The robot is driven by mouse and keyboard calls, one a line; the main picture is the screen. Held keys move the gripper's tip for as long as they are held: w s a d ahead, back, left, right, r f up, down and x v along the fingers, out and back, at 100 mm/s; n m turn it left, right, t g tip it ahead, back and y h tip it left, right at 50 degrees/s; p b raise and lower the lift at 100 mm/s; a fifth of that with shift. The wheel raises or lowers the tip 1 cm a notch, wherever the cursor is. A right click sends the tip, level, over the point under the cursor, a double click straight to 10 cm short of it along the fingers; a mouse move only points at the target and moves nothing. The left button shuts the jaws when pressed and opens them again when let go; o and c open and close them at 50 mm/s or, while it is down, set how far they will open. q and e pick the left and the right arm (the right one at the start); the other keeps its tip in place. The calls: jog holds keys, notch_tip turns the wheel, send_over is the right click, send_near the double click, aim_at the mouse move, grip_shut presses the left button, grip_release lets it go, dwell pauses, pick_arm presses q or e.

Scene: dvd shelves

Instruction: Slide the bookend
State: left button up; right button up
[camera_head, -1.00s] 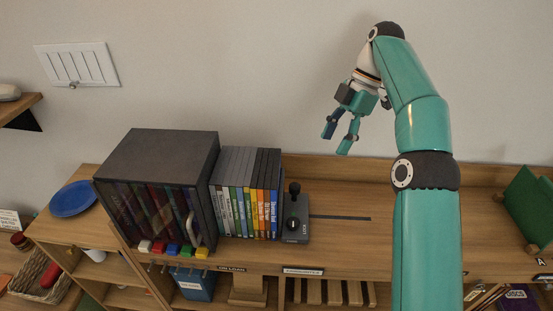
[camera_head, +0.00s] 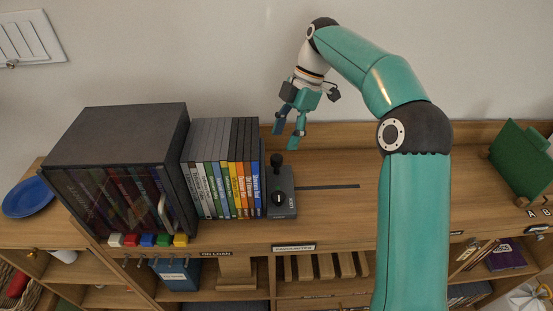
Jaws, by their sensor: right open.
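The bookend (camera_head: 283,204) is a dark grey block with a black knob on an upright stem. It stands on the shelf top at the right end of a row of DVDs (camera_head: 225,180), close against the last blue case. A dark slot (camera_head: 330,187) runs right from it along the wood. My right gripper (camera_head: 286,140) is open and empty, its fingers pointing down above and slightly behind the knob, apart from it. My left gripper is not in view.
A dark case with a clear front (camera_head: 120,165) stands left of the DVDs, with coloured blocks (camera_head: 147,240) before it. A green stand (camera_head: 520,160) is at far right. The wooden top (camera_head: 340,220) right of the bookend is clear.

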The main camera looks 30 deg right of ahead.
aim_at(277, 156)
jog(key=x, duration=0.5)
jog(key=shift+a+f, duration=0.1)
jog(key=shift+f, duration=0.25)
jog(key=shift+c, duration=0.3)
grip_shut()
